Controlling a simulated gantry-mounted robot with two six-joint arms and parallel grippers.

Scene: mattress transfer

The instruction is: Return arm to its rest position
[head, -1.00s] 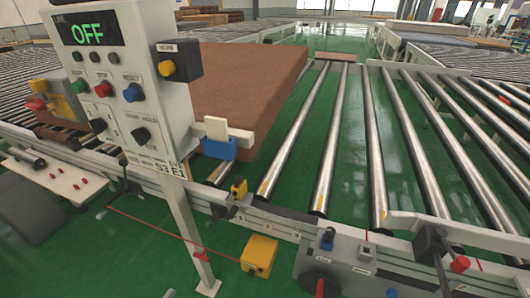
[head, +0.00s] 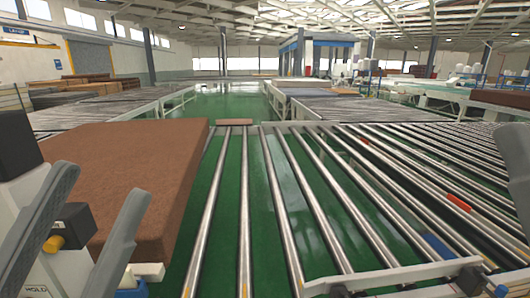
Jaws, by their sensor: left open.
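My left gripper (head: 100,186) is in the lower left of the head view. Its two grey fingers stand well apart with nothing between them, in front of the brown mattress (head: 135,165) and the control panel. The mattress lies flat on the left part of the roller conveyor (head: 243,200). I cannot tell whether the fingers touch anything.
The white control panel (head: 62,278) with a yellow knob (head: 53,244) is partly hidden behind my left gripper. Bare rollers spread to the right of the mattress. A red piece (head: 459,202) lies among the rollers at right. Green floor (head: 215,104) is open beyond.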

